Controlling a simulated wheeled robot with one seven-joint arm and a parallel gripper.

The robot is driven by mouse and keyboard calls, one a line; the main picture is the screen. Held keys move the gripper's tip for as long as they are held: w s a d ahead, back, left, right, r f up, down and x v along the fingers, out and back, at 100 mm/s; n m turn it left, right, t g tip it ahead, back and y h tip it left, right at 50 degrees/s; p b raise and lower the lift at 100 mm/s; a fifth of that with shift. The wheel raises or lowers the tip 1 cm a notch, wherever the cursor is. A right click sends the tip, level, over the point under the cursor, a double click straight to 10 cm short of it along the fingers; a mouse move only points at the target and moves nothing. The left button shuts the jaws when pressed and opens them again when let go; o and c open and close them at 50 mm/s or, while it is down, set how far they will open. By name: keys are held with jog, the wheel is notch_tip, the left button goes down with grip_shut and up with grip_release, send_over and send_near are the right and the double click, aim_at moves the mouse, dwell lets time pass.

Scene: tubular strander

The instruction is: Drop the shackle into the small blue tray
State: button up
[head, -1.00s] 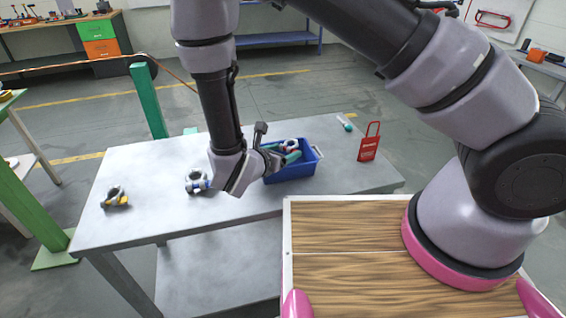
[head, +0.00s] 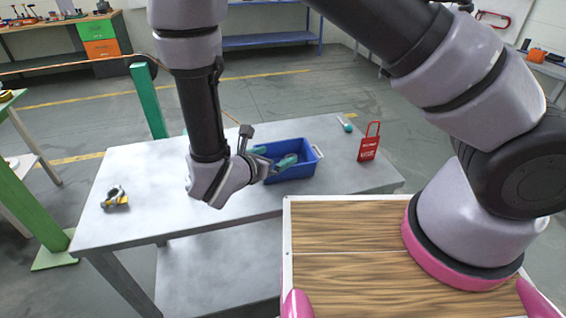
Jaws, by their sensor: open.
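The small blue tray (head: 301,172) stands on the grey table, right of its middle. My gripper (head: 273,156) is over the tray's left part with its two teal fingertips spread apart. I see nothing between them. No shackle with a pink pin shows now; the tray's inside is partly hidden by my gripper, so I cannot tell whether it lies there. A shackle with a yellow pin (head: 115,198) lies at the table's left end.
The grey table (head: 150,165) has bare room between the left shackle and my arm. A red tag-like holder (head: 369,146) stands right of the tray, with a small teal-ended item (head: 346,125) behind. A wood-topped surface (head: 345,225) is in front.

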jog(key=v, duration=0.5)
jog(key=w+d+r+m+g, duration=0.3)
jog(key=d+r+m+g, duration=0.2)
jog(key=d+r+m, duration=0.3)
jog(key=w+d+r+m+g, duration=0.2)
jog(key=d+r+m+g, duration=0.3)
jog(key=d+r+m, duration=0.4)
jog(key=s+d+r+m+t+y, duration=0.2)
jog(key=d+r+m+y, duration=0.2)
jog(key=d+r+m, duration=0.2)
jog(key=s+d+r+m+t+y, duration=0.3)
jog(key=d+r+m, duration=0.3)
jog(key=r+m, duration=0.5)
jog(key=shift+r+y, duration=0.65)
jog(key=shift+y, duration=0.05)
